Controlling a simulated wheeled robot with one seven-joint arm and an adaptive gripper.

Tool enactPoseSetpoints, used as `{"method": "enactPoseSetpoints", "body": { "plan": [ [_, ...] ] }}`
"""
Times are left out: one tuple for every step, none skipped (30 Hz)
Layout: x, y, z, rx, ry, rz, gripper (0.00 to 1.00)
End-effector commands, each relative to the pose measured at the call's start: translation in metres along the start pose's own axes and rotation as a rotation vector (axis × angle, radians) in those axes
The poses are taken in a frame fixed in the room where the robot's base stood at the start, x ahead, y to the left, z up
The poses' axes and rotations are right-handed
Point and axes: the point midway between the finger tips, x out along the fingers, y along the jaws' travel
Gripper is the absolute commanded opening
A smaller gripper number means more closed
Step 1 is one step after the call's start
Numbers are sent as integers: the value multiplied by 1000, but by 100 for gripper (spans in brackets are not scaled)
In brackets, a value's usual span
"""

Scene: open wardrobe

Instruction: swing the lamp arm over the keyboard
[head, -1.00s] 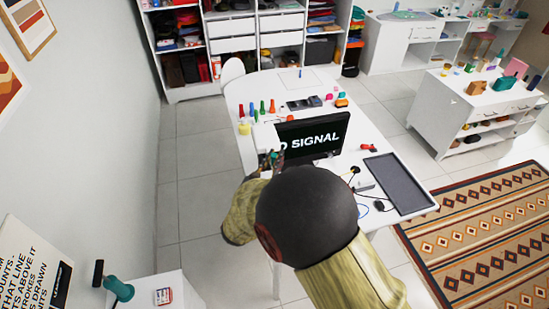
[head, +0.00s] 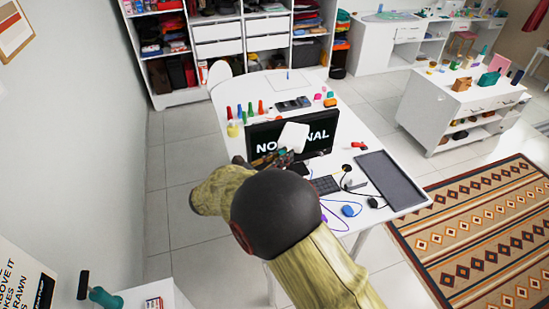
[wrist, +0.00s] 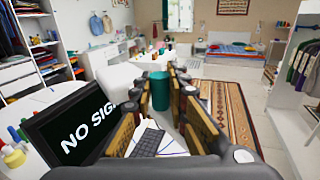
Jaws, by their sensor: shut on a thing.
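The lamp's white head (head: 293,136) shows in front of the monitor in the head view, just above my gripper (head: 275,160). In the wrist view, my gripper (wrist: 160,112) is shut on a teal upright cylinder (wrist: 159,92), which looks like part of the lamp arm. A pale shape just beyond it (wrist: 120,76) looks like the lamp head. The dark keyboard (head: 325,185) lies on the white desk in front of the monitor. It also shows low between the fingers in the wrist view (wrist: 149,138). My arm hides the lamp's base.
The monitor (head: 270,143) reads "NO SIGNAL" and stands close behind my gripper. A dark tray (head: 390,180) lies at the desk's right. A blue mouse (head: 350,210) and cables lie near the front edge. Several coloured bottles (head: 250,110) stand behind the monitor.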

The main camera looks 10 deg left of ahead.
Motion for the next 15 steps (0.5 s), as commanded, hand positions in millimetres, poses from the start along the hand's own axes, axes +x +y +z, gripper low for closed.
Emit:
{"method": "enactPoseSetpoints", "body": {
  "plan": [
    [3,-2,-2,0,1,-40,0],
    [4,-5,-2,0,1,-64,0],
    [5,-8,0,-1,0,-69,0],
    [6,-11,0,-2,0,-66,0],
    [7,-12,0,-2,0,-65,0],
    [8,-15,0,-2,0,-65,0],
    [9,-17,0,-3,0,-65,0],
    [9,-18,0,-3,0,-64,0],
    [10,-20,0,-3,0,-64,0],
    [11,-21,0,-2,0,-64,0],
    [11,-22,0,-2,0,-63,0],
    [12,-24,0,-2,0,-63,0],
    [12,-25,0,-2,0,-63,0],
    [12,-26,0,-2,0,-63,0],
    [12,-27,0,-2,0,-62,0]
  ]
}}
